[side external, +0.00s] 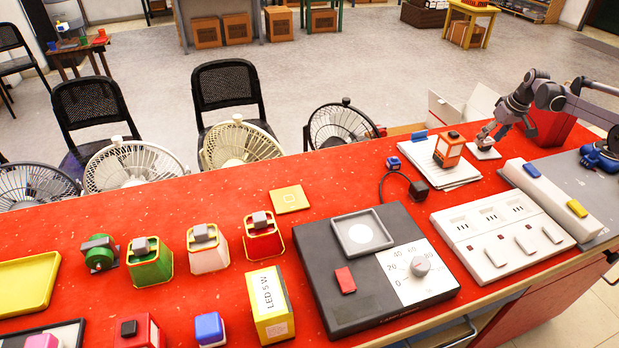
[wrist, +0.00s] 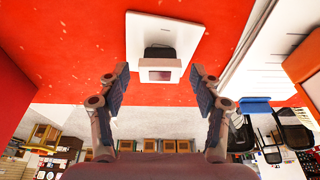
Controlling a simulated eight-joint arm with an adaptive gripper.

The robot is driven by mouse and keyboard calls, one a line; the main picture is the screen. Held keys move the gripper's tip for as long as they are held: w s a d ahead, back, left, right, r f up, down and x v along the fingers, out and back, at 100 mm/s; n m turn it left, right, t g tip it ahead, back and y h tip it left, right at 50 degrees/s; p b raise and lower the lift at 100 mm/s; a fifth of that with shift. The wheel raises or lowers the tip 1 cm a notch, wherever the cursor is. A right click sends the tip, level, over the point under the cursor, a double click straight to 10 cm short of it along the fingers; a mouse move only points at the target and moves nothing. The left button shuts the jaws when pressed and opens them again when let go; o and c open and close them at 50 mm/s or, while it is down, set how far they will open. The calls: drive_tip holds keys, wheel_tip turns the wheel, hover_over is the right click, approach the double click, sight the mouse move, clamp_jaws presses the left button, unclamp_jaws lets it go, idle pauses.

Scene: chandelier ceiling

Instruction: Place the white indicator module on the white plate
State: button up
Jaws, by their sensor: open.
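A small white square plate (side external: 484,154) lies on the red table at the right, beneath my gripper (side external: 488,136). In the wrist view the white plate (wrist: 180,30) carries or adjoins a dark grey block (wrist: 159,52) and a small white-edged piece with a dark reddish face (wrist: 159,75); I cannot tell whether these are one unit. My gripper (wrist: 160,90) is open, its fingers apart on either side just below that piece, with nothing between the tips. A white module with yellow edging and a grey top (side external: 208,250) stands at left-centre among similar green and red ones.
An orange lantern-like unit (side external: 449,150) stands on papers left of the plate. Fans (side external: 240,142) stand along the far edge. Bare red table shows at centre.

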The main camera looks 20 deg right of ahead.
drive_tip(key=v, duration=1.2)
drive_tip(key=s+a+r, duration=0.5)
drive_tip(key=a+r, duration=0.2)
drive_tip(key=a, duration=0.4)
drive_tip(key=s+a+r+t, duration=0.1)
drive_tip(key=s+a+t, duration=0.2)
drive_tip(key=s+a, duration=1.35)
drive_tip(key=s+a+f, duration=0.3)
drive_tip(key=s+f, duration=0.3)
drive_tip(key=s, duration=0.4)
drive_tip(key=shift+a+f+t, duration=0.25)
drive_tip(key=shift+f+t, duration=0.05)
drive_tip(key=shift+t, duration=0.1)
